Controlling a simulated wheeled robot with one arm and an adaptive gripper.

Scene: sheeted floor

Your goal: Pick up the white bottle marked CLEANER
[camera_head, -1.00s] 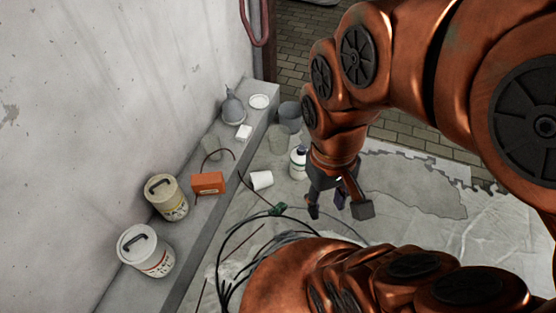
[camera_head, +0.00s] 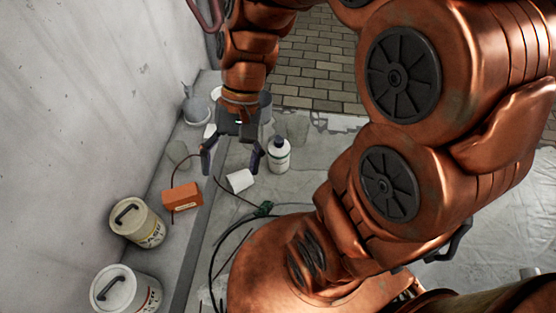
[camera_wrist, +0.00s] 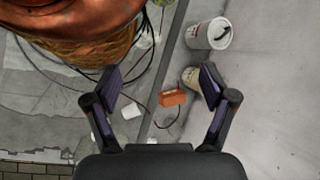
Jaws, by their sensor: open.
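The white bottle (camera_head: 279,157) with a dark cap and a dark label band stands upright on the sheeted floor in the head view. Its lettering is too small to read. My gripper (camera_head: 230,160) is open and empty, pointing down, left of the bottle and above the ledge edge. The right finger is close to the bottle in the picture, with a gap between them. In the wrist view my gripper (camera_wrist: 160,80) has its fingers wide apart with nothing between them in its grasp. I cannot make out the bottle clearly there.
An orange block (camera_head: 182,197), two lidded buckets, one cream (camera_head: 137,221) and one white (camera_head: 126,290), and a grey jug (camera_head: 196,110) stand on the ledge along the wall. Black cables (camera_head: 224,240) loop nearer me.

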